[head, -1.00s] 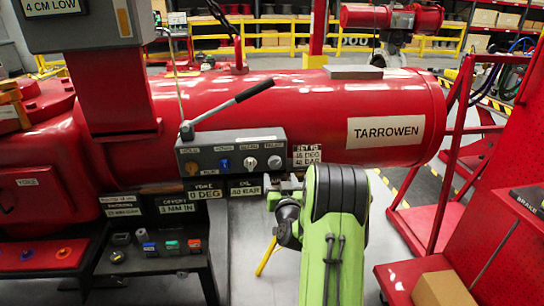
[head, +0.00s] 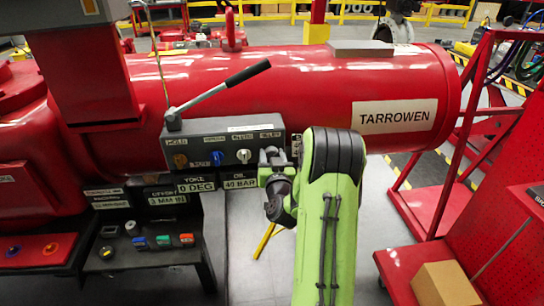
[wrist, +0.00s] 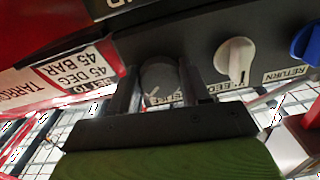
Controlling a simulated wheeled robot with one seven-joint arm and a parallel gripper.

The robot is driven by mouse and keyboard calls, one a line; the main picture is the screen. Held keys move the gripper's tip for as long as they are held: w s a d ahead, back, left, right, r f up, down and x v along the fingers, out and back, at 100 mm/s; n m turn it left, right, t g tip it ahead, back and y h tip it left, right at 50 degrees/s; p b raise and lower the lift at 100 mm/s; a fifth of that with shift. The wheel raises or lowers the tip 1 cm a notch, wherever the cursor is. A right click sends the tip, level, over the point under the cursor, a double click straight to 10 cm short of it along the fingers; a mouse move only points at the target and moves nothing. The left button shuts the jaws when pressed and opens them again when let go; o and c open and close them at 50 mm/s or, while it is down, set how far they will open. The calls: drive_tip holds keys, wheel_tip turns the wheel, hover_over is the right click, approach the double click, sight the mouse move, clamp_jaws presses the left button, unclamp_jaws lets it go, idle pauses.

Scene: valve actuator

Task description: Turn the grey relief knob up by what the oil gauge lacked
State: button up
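The grey relief knob (wrist: 160,80) is at the end of the dark valve panel (head: 222,150). In the wrist view, which is upside down, it sits between the two fingers of my gripper (wrist: 158,88). The fingers stand open on either side of it, close to its rim; firm contact does not show. In the head view my gripper (head: 271,160) is at the panel's right end and hides the knob. The oil readout (head: 240,184) reads 40 BAR. The set-to plate (wrist: 85,72) reads 45 DEG, 45 BAR.
A white knob (head: 243,156), a blue knob (head: 217,158) and an orange knob (head: 180,160) share the panel. A long lever (head: 220,95) rises above it. The yoke readout (head: 195,187) reads 0 DEG. The red cylinder (head: 300,85) is behind; a cardboard box (head: 445,285) stands lower right.

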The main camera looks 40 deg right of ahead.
drive_tip(key=c, duration=0.5)
drive_tip(key=m, duration=0.5)
drive_tip(key=o, duration=1.1)
drive_tip(key=shift+c, duration=0.2)
